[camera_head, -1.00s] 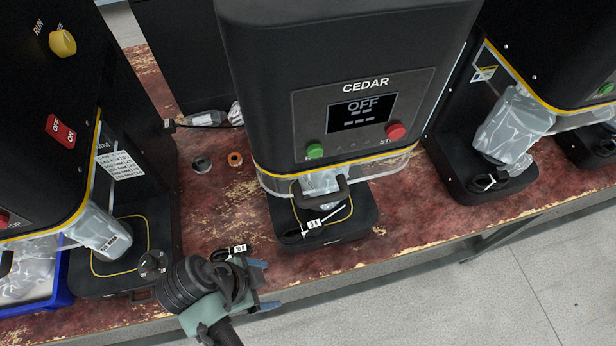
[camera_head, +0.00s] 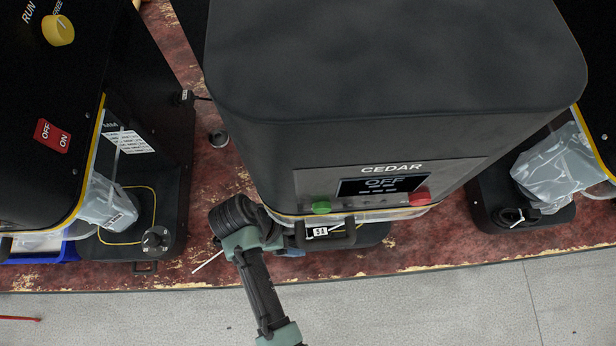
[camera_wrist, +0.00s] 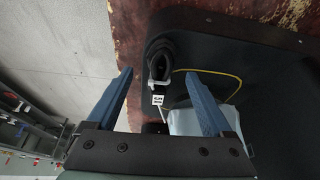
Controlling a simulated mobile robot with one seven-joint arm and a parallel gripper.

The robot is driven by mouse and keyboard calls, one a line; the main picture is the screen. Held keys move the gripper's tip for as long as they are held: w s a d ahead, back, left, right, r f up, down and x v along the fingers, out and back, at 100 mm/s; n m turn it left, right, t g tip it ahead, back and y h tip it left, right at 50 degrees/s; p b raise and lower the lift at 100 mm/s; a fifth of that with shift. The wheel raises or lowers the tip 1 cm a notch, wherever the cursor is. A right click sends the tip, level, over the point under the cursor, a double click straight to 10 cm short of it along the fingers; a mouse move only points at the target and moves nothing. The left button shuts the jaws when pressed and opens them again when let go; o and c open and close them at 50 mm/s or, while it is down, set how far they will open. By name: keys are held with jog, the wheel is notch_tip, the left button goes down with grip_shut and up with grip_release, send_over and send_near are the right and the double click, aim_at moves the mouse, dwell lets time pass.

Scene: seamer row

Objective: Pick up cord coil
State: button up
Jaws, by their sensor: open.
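The cord coil (camera_wrist: 160,58) is a black loop with a white tag, lying near the front edge of a black machine base (camera_wrist: 230,40) in the wrist view. In the head view only its tag (camera_head: 320,231) shows clearly, seen through a dark handle on the CEDAR machine; most of the coil is hidden. My gripper (camera_head: 287,238) is at the base's left side with its fingers pointing right. In the wrist view my gripper (camera_wrist: 160,75) is open, a blue finger on either side of the coil. I cannot tell whether either finger touches it.
The CEDAR machine head (camera_head: 400,150) overhangs close above my gripper. A pale clear container (camera_wrist: 195,122) is beside the right finger in the wrist view. A white tie (camera_head: 207,262) lies on the red table left of my gripper. Open floor (camera_head: 430,310) is in front.

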jog(key=shift+x, duration=1.05)
grip_shut()
